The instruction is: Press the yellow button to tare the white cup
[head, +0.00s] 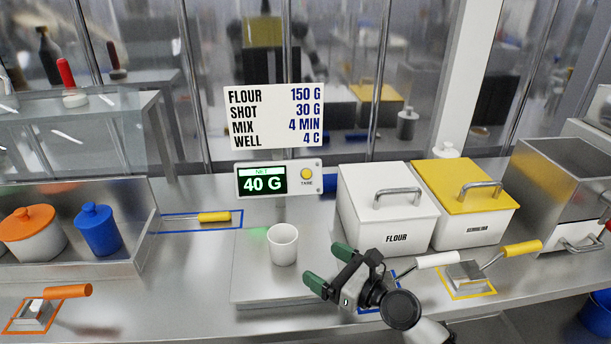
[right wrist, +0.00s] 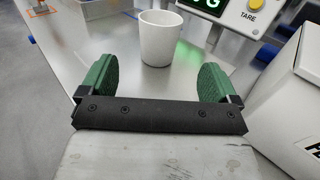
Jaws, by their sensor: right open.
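The white cup (head: 283,244) stands upright on the metal scale plate (head: 252,270) in the head view. The scale display (head: 263,181) behind it reads 40 G, and the yellow button (head: 306,174) marked TARE is at its right. In the right wrist view the cup (right wrist: 160,38) is ahead of the fingers and the yellow button (right wrist: 257,6) is at the upper right edge. My right gripper (head: 327,267) has green fingers, open and empty, in front of the cup and to its right, apart from it. It also shows in the right wrist view (right wrist: 158,82). My left gripper is not in view.
A white FLOUR bin (head: 388,215) and a yellow-lidded bin (head: 466,205) stand right of the scale. A recipe sign (head: 274,117) is above the display. Scoops with orange (head: 68,291), white (head: 437,260) and yellow (head: 523,248) handles lie around. Blue (head: 97,232) and orange-lidded (head: 33,236) jars stand left.

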